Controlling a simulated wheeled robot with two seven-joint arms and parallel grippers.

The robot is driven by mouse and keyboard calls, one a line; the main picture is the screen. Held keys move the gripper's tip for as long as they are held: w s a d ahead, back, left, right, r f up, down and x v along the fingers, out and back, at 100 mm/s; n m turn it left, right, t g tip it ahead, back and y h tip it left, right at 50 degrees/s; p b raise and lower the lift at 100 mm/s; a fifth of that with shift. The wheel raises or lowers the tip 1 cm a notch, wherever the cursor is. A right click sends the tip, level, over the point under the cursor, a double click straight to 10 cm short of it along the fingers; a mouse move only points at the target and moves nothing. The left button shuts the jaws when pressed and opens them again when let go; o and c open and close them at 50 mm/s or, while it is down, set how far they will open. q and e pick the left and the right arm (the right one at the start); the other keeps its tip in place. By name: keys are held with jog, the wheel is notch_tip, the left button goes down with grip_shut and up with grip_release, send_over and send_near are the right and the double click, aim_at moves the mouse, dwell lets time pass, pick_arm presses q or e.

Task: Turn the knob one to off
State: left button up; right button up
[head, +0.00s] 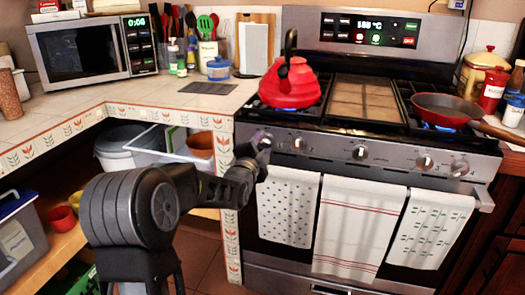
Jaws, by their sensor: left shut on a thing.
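The stove's front panel (330,149) carries a row of knobs. Visible ones are a knob (298,143) just right of my gripper, a middle knob (359,152) and two knobs at the right (424,162). My left gripper (262,142) is at the left end of this panel, shut on the leftmost knob, which its fingers mostly hide. That knob's angle cannot be read. A red kettle (288,84) stands on the left burner, with blue flame under it. My right gripper is not in view.
A red pan (447,108) sits on the right burner, with blue flame beneath. Towels hang on the oven handle below the knobs, including a dotted towel (287,205) close under my gripper. The tiled counter (130,98) with a microwave (90,50) lies left.

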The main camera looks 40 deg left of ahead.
pick_arm(q)
jog(key=m, duration=0.3)
jog(key=shift+b, duration=0.35)
jog(key=m, duration=0.3)
jog(key=shift+r+m, duration=0.1)
jog(key=shift+m, duration=0.2)
jog(key=m, duration=0.3)
jog(key=shift+r, duration=0.15)
jog(key=m, duration=0.4)
jog(key=shift+d, duration=0.1)
jog(key=o, duration=1.4)
jog(key=shift+c, duration=0.2)
